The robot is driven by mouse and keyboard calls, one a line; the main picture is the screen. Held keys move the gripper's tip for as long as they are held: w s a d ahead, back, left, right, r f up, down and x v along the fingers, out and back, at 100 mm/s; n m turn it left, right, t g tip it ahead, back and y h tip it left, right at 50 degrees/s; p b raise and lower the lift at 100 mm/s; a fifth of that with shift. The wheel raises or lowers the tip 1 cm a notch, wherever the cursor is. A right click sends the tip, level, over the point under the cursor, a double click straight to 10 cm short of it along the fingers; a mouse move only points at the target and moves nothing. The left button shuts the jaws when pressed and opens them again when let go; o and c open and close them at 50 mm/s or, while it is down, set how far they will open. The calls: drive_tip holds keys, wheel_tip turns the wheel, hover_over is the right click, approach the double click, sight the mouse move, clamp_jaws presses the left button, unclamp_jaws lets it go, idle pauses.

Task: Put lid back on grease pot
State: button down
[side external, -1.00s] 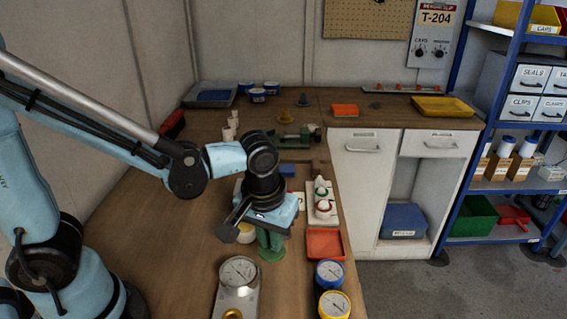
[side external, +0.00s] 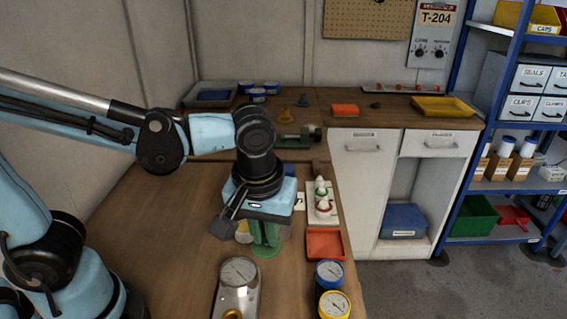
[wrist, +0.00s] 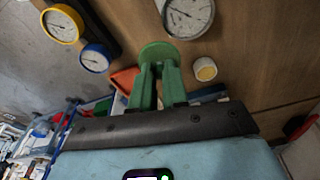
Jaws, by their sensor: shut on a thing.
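My gripper (wrist: 158,85) has two green fingers pointing down and is shut on a round green lid (wrist: 158,53), which lies flat across the fingertips. The lid also shows in the side external view (side external: 267,251), below the gripper body. The small pot (wrist: 205,69), with a pale yellow top face, stands on the bench just to the right of the lid in the wrist view. In the side external view the pot (side external: 243,238) is partly hidden behind my gripper, left of the fingers. The lid is apart from the pot; its exact height above the bench is unclear.
A dial gauge on a metal block (side external: 238,275) stands close in front. Blue (side external: 330,273) and yellow (side external: 334,305) gauges stand near the right edge. A red tray (side external: 325,244) and a white tray with small bottles (side external: 322,205) are to the right. Bare bench lies left.

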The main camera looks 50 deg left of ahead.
drive_tip(key=w+a+f+n, duration=0.1)
drive_tip(key=w+a+n, duration=0.35)
drive_tip(key=a, duration=0.85)
drive_tip(key=shift+g, duration=0.3)
drive_tip(key=shift+w+f, duration=0.1)
drive_tip(key=shift+f, duration=3.05)
drive_tip(key=shift+f, duration=0.15)
drive_tip(key=c, duration=1.1)
unclamp_jaws()
drive_tip(key=shift+o, duration=0.5)
drive_tip(key=o, duration=0.4)
